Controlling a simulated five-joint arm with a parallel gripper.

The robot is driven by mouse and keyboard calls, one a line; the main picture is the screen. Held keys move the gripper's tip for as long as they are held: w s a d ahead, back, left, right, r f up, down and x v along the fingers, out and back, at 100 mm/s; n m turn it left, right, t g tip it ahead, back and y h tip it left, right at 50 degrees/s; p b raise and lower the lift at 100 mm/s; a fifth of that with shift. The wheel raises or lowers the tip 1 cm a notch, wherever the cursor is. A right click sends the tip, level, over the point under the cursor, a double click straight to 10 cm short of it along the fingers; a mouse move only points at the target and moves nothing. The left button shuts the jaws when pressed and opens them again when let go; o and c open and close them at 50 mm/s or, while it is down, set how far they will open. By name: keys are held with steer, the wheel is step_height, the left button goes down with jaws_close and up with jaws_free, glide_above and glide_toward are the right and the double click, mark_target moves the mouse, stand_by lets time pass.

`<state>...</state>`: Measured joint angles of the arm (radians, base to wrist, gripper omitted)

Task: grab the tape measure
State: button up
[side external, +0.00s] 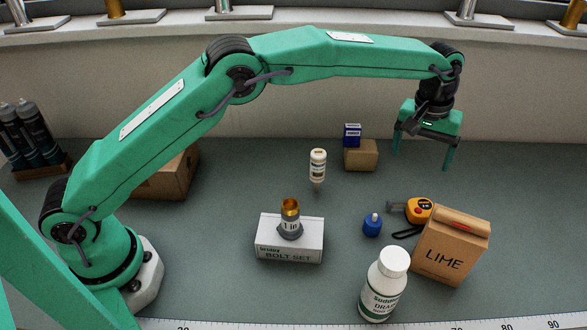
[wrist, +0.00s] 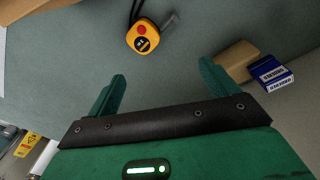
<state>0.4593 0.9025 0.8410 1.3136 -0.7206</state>
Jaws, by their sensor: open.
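The tape measure (side external: 419,210) is yellow-orange and black with a dark strap. In the side view it lies on the grey-green worktop, right of centre, partly hidden by the box marked LIME. In the wrist view the tape measure (wrist: 143,36) shows near the top, beyond the fingertips, with its strap running up out of the frame. My gripper (side external: 423,155) is in the air above the back right of the worktop, with its fingers pointing down. It is open and empty, and its two fingers also show in the wrist view (wrist: 162,80), apart from the tape measure.
The LIME box (side external: 448,255) stands against the near right of the tape measure. A white bottle (side external: 383,288) stands in front. A cardboard box (side external: 361,156) carries a blue box (side external: 352,134) behind.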

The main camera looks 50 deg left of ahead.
glide_above(422, 206)
step_height(422, 206, down, 5)
steer(key=shift+s+f, duration=0.15)
steer(key=shift+f, duration=1.35)
steer(key=shift+f, duration=2.6)
steer(key=shift+r, duration=0.1)
steer(key=c, duration=1.3)
